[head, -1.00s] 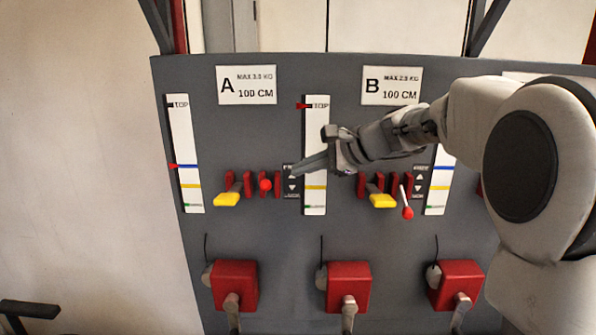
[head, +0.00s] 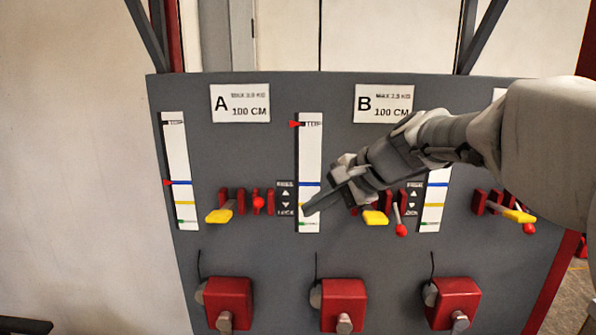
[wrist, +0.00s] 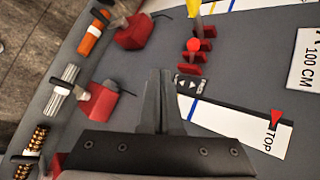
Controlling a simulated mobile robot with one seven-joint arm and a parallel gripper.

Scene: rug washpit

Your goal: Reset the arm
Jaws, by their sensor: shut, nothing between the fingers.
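My gripper (head: 308,210) is shut and empty. In the head view its fingertips are in front of the lower part of the middle white scale strip (head: 309,160), between the A and B lever groups. I cannot tell whether they touch the panel. My gripper also shows in the wrist view (wrist: 160,85), its fingers together and pointing at the grey panel (head: 330,95). Left of it are the red-knobbed lever (head: 259,203) and yellow lever (head: 219,215) under sign A. Right of it are the yellow lever (head: 375,217) and red-tipped lever (head: 401,229) under sign B.
Red boxes (head: 229,298) with grey handles line the panel's lower part. A third lever group with a yellow lever (head: 518,215) is at the right. In the wrist view, an orange cylinder (wrist: 91,38), a white coil (wrist: 62,90) and a brass coil (wrist: 30,145) sit along the panel edge.

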